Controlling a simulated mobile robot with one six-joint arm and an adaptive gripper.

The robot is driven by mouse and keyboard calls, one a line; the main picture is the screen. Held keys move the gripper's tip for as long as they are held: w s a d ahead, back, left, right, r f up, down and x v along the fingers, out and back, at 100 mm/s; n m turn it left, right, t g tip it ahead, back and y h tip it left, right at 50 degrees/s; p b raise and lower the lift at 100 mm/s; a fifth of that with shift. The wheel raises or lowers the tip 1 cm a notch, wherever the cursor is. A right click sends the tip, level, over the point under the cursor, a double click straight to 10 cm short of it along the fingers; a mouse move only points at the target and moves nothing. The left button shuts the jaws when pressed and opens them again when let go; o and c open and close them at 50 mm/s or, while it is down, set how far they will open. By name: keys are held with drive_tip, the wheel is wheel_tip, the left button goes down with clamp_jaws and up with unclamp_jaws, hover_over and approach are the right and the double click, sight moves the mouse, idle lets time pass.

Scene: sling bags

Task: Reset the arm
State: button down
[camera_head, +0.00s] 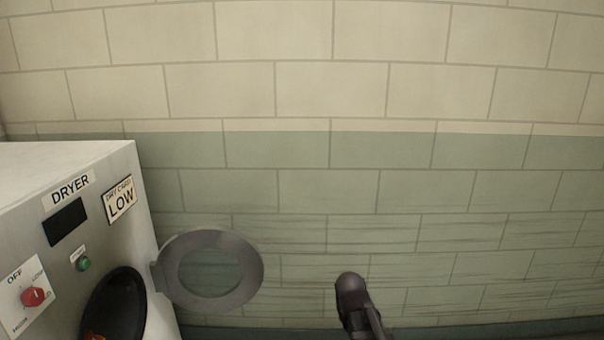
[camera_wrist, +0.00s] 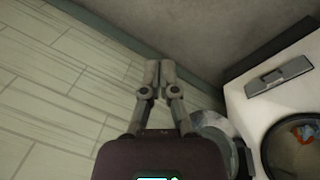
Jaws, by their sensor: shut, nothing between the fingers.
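My gripper (camera_wrist: 153,72) shows in the wrist view with its two fingers together and nothing between them. It points toward the floor near the foot of the wall, clear of the dryer. In the head view a dark part of my arm shows at the bottom, right of the dryer door; my gripper's fingers cannot be made out there.
A white dryer (camera_head: 130,215) stands at the left, its round door (camera_head: 250,270) swung open to the right. Something orange lies inside the drum (camera_head: 115,305). The dryer also shows at the right of the wrist view (camera_wrist: 245,115). A tiled wall (camera_head: 400,190) stands behind.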

drive_tip(key=s+d+r+m+g+y+p, duration=0.1)
drive_tip(key=s+d+m, duration=0.2)
drive_tip(key=s+m, duration=0.3)
drive_tip(key=shift+s+d+r+m+g, duration=0.2)
drive_tip(key=shift+s+r+m+g, duration=0.15)
drive_tip(key=shift+s, duration=1)
drive_tip(key=shift+f, duration=0.1)
